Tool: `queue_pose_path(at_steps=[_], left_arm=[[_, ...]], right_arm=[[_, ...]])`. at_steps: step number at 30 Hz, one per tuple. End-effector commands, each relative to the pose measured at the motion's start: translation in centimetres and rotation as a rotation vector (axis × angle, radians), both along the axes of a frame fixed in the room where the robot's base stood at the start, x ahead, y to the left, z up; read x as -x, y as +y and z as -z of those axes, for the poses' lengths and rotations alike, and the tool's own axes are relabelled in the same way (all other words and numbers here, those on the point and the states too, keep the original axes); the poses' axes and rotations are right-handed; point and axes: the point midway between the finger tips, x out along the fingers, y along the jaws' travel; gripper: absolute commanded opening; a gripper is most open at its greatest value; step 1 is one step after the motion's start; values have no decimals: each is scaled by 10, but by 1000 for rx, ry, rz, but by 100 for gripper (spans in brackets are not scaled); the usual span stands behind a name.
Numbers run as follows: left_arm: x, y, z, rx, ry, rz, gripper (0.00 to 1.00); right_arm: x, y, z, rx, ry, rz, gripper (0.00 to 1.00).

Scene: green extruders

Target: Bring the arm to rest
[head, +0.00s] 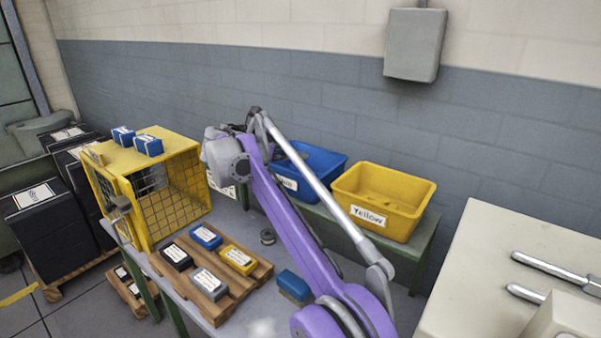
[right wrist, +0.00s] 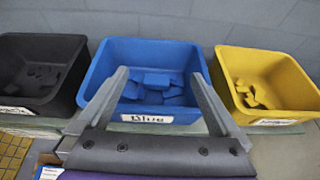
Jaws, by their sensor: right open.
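My right arm (head: 290,225) is purple and grey and reaches from the lower right of the head view towards the bins. Its gripper (right wrist: 158,75) shows in the right wrist view with two grey fingers spread wide and nothing between them. The fingers are in front of the blue bin (right wrist: 155,48), which holds several blue blocks. In the head view the arm's far end hides the fingers, and the arm partly covers the blue bin (head: 325,160). My left gripper is in neither view.
A yellow bin (head: 400,232) stands right of the blue one; a black bin (right wrist: 75,60) stands left. A yellow mesh cage (head: 165,135) carries blue blocks. A wooden pallet (head: 225,302) holds several labelled blocks. A blue block (head: 294,284) lies beside the arm.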

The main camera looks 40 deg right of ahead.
Motion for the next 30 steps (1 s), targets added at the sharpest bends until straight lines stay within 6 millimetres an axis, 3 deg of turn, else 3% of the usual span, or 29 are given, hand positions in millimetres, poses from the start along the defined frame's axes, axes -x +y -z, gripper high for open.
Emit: queue_pose_path(at_steps=[6,22,26,30], left_arm=[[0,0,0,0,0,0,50],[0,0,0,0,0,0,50],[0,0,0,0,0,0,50],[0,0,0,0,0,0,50]], right_arm=[[4,14,-6,1,0,0,100],[9,17,-3,-27,-27,8,100],[30,33,17,-157,-153,51,100],[76,66,59,-405,-380,164,100]])
